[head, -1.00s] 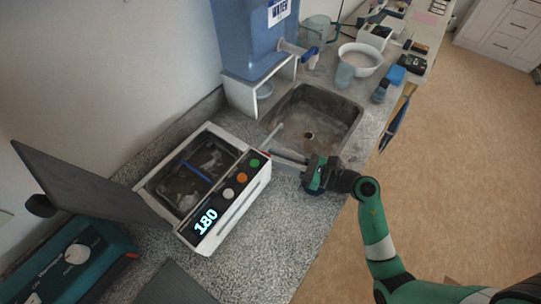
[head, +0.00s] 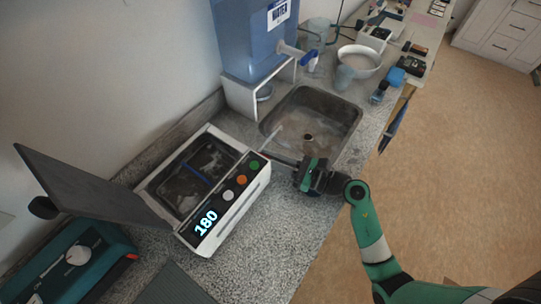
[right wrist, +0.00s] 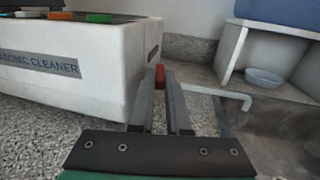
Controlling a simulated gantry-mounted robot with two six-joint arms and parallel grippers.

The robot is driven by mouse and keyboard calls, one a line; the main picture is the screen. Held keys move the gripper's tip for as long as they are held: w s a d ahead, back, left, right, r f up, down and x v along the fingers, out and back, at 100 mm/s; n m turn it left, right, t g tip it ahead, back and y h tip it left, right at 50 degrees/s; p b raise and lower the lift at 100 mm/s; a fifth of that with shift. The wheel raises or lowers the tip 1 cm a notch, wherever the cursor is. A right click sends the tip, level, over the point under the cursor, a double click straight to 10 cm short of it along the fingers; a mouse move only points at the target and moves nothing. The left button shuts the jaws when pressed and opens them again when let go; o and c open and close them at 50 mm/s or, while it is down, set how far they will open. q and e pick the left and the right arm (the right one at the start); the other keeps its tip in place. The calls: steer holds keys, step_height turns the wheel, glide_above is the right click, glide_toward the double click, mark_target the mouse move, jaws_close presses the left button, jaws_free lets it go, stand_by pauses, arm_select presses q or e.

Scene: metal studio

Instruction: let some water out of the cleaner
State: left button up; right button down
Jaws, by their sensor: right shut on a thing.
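The white ultrasonic cleaner (head: 222,213) stands on the counter with its dark lid (head: 90,190) open and 180 on its display. A blue bar (head: 197,173) crosses its tank. In the right wrist view, the cleaner's labelled side (right wrist: 75,85) is close on the left. A red valve handle (right wrist: 160,77) shows at its end, and a pale bent spout (right wrist: 228,94) reaches toward the sink. My right gripper (head: 268,153) is shut on this handle; its fingertips (right wrist: 161,82) hide part of it. I cannot tell whether water runs from the spout. My left gripper is out of view.
The sink (head: 325,125) lies just beyond the right gripper. A blue water tank (head: 245,45) stands on a white stand (head: 238,97) behind it. A teal device (head: 75,265) is at lower left.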

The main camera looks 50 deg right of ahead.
steer(key=shift+s+a+r+m+h+p, duration=0.1)
steer(key=shift+a+m+h+p, duration=0.15)
steer(key=shift+m+h+p, duration=0.25)
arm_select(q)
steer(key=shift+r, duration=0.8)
arm_select(e)
steer(key=shift+d, duration=0.1)
steer(key=c, duration=1.2)
jaws_free()
steer(key=shift+o, duration=0.2)
